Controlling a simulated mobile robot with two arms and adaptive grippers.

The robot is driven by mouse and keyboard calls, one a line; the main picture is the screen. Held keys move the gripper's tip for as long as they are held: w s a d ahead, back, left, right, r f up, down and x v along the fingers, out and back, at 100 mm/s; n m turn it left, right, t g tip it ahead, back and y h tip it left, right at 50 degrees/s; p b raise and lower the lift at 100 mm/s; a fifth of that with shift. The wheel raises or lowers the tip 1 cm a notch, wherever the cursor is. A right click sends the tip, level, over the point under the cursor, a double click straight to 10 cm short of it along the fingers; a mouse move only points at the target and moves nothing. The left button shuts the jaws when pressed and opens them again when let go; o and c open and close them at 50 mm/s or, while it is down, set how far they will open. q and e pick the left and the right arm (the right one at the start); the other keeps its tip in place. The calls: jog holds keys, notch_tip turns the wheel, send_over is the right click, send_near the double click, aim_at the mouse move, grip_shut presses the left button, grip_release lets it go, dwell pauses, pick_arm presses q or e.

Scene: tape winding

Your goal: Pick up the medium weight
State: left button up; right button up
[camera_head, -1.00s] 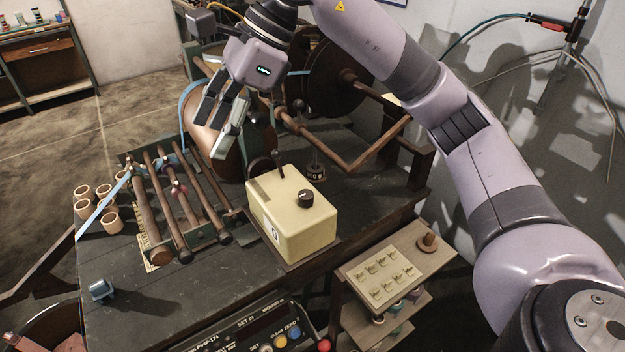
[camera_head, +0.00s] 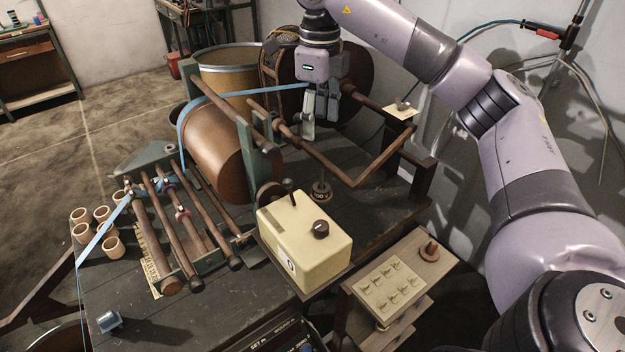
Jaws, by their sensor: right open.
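A dark round weight (camera_head: 321,191) with pale marking on its side stands on the dark bench, behind the cream control box. A thin upright stem rises from it; the stem's upper part is hidden by my right gripper. I cannot tell from size alone that this is the medium weight. My right gripper (camera_head: 318,124) points down above the weight, its fingers apart around the top of the stem. The fingers do not visibly close on anything. My left gripper is not in view.
The cream box (camera_head: 305,240) with lever and knob stands in front of the weight. A brown roller (camera_head: 217,150) is on the left, and a bent brown bar (camera_head: 345,172) runs close on the right. A small side table (camera_head: 372,262) stands at the lower right.

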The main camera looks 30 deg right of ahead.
notch_tip(320, 180, down, 7)
jog(key=b, duration=0.1)
send_over(320, 183)
notch_tip(320, 183, down, 4)
jog(key=shift+w+r+p, duration=0.1)
jog(key=shift+p, duration=0.2)
jog(key=shift+f, duration=0.9)
notch_tip(320, 183, down, 4)
jog(key=shift+w+d+r+p, duration=0.1)
jog(key=shift+r+p, duration=0.1)
jog(key=shift+p, duration=0.75)
jog(key=shift+f, duration=0.6)
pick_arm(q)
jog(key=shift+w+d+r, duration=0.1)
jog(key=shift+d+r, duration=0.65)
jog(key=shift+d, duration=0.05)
pick_arm(e)
jog(key=shift+c, duration=0.5)
